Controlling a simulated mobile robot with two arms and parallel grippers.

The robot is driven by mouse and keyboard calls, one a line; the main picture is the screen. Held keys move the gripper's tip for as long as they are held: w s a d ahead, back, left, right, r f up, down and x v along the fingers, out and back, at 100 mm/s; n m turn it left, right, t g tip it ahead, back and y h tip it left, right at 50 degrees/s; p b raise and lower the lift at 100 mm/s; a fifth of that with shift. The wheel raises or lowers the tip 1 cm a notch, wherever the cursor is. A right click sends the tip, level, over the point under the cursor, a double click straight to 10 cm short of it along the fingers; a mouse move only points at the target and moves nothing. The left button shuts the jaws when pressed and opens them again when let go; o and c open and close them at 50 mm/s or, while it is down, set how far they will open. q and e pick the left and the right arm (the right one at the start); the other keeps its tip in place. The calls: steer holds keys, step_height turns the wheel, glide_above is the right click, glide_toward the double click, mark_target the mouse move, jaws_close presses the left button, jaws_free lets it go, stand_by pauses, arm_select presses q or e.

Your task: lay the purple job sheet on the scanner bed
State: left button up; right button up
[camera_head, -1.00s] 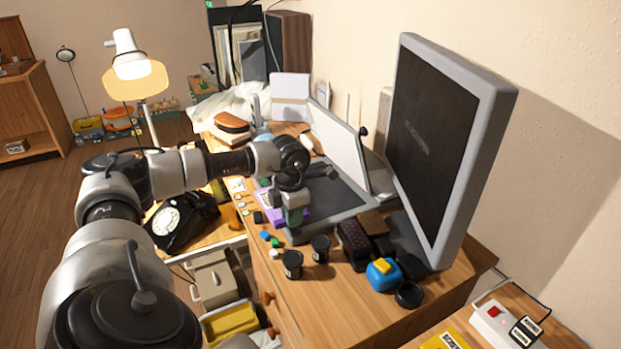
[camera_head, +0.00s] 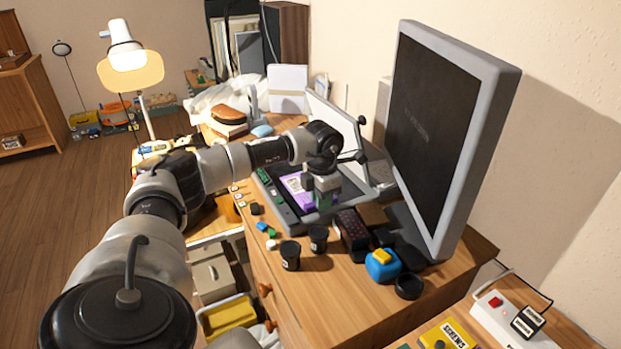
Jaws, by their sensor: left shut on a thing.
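The purple job sheet (camera_head: 295,187) shows over the dark scanner bed (camera_head: 345,200), left of my gripper's fingers. My left gripper (camera_head: 323,198) is shut on its near right part, which the fingers partly hide. I cannot tell whether the sheet touches the bed or hangs just above it. The scanner's white lid (camera_head: 345,127) stands open behind the bed. My right gripper is not in view.
A large monitor (camera_head: 433,130) stands right of the scanner. Black cups (camera_head: 290,256), a blue and yellow object (camera_head: 382,263) and small coloured pieces lie in front. A green card (camera_head: 263,174) lies at the scanner's left edge.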

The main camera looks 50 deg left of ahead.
mark_target(328, 215)
arm_select(q)
steer(key=shift+w+d+f+b, duration=0.15)
steer(key=shift+w+b, duration=0.05)
steer(key=shift+w, duration=0.25)
steer(key=shift+w+d+f+b, duration=0.15)
steer(key=shift+w, duration=0.3)
steer(key=shift+f+b, duration=0.65)
steer(key=shift+f, duration=0.65)
steer(key=o, duration=0.9)
steer(key=shift+f, duration=0.1)
